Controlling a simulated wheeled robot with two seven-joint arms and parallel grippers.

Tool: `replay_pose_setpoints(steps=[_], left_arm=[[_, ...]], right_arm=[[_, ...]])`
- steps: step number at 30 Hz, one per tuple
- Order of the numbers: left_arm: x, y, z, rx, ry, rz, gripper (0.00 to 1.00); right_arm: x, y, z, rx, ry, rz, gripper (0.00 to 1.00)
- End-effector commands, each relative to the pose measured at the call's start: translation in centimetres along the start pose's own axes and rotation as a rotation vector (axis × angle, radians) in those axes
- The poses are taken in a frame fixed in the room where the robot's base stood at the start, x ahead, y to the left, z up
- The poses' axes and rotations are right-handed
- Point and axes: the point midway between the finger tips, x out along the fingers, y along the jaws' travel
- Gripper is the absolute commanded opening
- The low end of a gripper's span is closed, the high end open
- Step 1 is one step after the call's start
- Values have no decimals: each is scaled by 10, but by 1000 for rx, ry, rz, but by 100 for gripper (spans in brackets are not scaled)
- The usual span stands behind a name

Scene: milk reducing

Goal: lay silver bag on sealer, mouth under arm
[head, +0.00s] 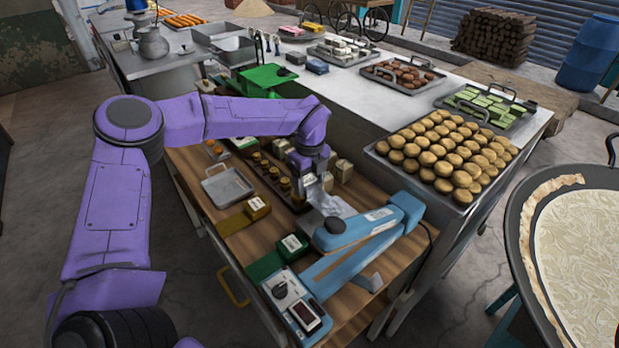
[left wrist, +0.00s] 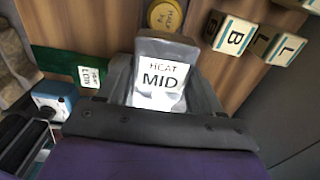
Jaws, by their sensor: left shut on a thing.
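The silver bag (head: 330,203) hangs from my left gripper (head: 312,178), just behind the blue sealer's arm (head: 385,225). In the left wrist view the bag (left wrist: 168,48) sits between the fingers of my left gripper (left wrist: 163,85), with a white label reading HEAT MID. The gripper is shut on it. The sealer, with its base (head: 338,265) and a dial and display at the front, stands on the wooden table. I cannot tell whether the bag touches the sealer. Part of the sealer (left wrist: 52,100) shows at the lower left of the wrist view. My right gripper is not in view.
A metal tray (head: 228,187) and pale lettered blocks (head: 344,169) are nearby. A tray of round brown pieces (head: 382,152) stands on the counter at right.

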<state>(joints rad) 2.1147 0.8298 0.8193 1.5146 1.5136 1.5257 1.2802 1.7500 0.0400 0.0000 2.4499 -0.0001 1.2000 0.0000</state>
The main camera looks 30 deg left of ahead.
Motion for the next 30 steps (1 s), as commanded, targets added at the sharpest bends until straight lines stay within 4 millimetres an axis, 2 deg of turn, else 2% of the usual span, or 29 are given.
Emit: replay_pose_setpoints(steps=[4,20,30], left_arm=[[20,0,0,0,0,1,34],[24,0,-57,2,0,0,34],[28,0,-91,1,0,-1,34]], right_arm=[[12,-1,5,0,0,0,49],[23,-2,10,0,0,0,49],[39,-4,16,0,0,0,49]])
